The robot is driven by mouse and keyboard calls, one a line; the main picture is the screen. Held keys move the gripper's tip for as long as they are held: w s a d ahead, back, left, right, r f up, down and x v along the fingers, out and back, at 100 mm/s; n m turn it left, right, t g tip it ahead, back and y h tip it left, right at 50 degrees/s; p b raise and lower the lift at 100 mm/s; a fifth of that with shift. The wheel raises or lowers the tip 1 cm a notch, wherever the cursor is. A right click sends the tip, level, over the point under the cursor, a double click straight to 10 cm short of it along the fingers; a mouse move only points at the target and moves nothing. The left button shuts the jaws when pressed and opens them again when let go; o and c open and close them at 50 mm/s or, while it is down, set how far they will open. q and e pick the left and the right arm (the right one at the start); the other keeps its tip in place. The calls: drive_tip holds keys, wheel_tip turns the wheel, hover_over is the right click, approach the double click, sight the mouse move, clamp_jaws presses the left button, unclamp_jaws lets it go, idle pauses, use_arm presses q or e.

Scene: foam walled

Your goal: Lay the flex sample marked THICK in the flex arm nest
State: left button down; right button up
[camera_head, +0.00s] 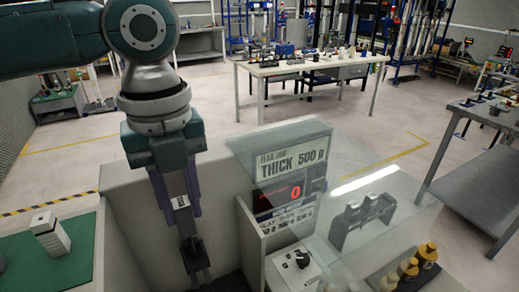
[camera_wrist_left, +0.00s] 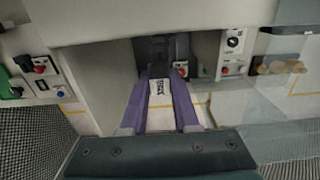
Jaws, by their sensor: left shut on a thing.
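My left gripper (camera_head: 178,205) reaches down from the upper left. Its purple fingers are shut on the flex sample (camera_head: 180,202), a dark strip with a white label. In the left wrist view the fingers (camera_wrist_left: 160,105) stand on either side of the sample, and its label (camera_wrist_left: 160,88) reads as THICK. A dark fitting (camera_head: 193,250), perhaps the flex arm nest, lies under the fingers in a recess between pale walls; it also shows in the wrist view (camera_wrist_left: 157,48). I cannot tell whether the sample touches it. My right gripper is not in view.
A panel (camera_head: 292,165) reading THICK 500 g, with a red 0, stands right of the gripper. A box with a black knob (camera_head: 302,260) is below it. A clear cover (camera_head: 370,195) and yellow-topped weights (camera_head: 410,265) are farther right. A green mat (camera_head: 60,260) lies left.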

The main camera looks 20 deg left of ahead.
sight(187, 225)
use_arm(q)
drive_tip(key=shift+r+p, duration=0.15)
drive_tip(key=shift+p, duration=0.25)
drive_tip(key=shift+f+b, duration=1.3)
drive_tip(key=shift+f, duration=1.05)
drive_tip(key=shift+p, duration=0.35)
drive_tip(key=shift+f+b, duration=0.95)
drive_tip(key=shift+f, duration=0.4)
drive_tip(key=c, duration=0.6)
unclamp_jaws()
drive_tip(key=shift+r, duration=0.1)
